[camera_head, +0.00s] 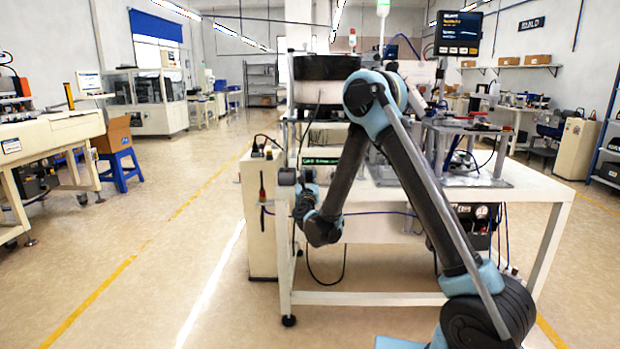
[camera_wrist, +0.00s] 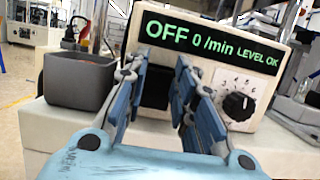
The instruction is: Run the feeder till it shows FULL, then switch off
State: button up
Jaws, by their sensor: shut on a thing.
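The feeder's control box (camera_wrist: 120,38) fills the wrist view. Its display (camera_wrist: 210,42) reads "OFF 0 /min LEVEL OK" in green. A dark square switch (camera_wrist: 155,86) on its front shows between the fingers of my gripper (camera_wrist: 160,70). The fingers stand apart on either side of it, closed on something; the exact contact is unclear. A black dial (camera_wrist: 238,104) with a numbered scale is right of the fingers. In the head view, the black feeder bowl (camera_head: 325,68) stands above the display (camera_head: 322,161), and my arm hides part of the bench.
A grey open bin (camera_wrist: 78,82) stands left of the fingers, close to them. The white bench (camera_head: 535,190) carries fixtures (camera_head: 470,130) to the right. A screen (camera_head: 458,33) hangs above, its text too small to read.

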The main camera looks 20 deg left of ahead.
jog(key=shift+d+f+t, duration=0.1)
jog(key=shift+f+t, duration=0.1)
jog(key=shift+t, duration=0.5)
jog(key=o, duration=1.1)
jog(key=shift+c, duration=0.2)
jog(key=shift+s, duration=0.1)
jog(key=shift+r, duration=4.95)
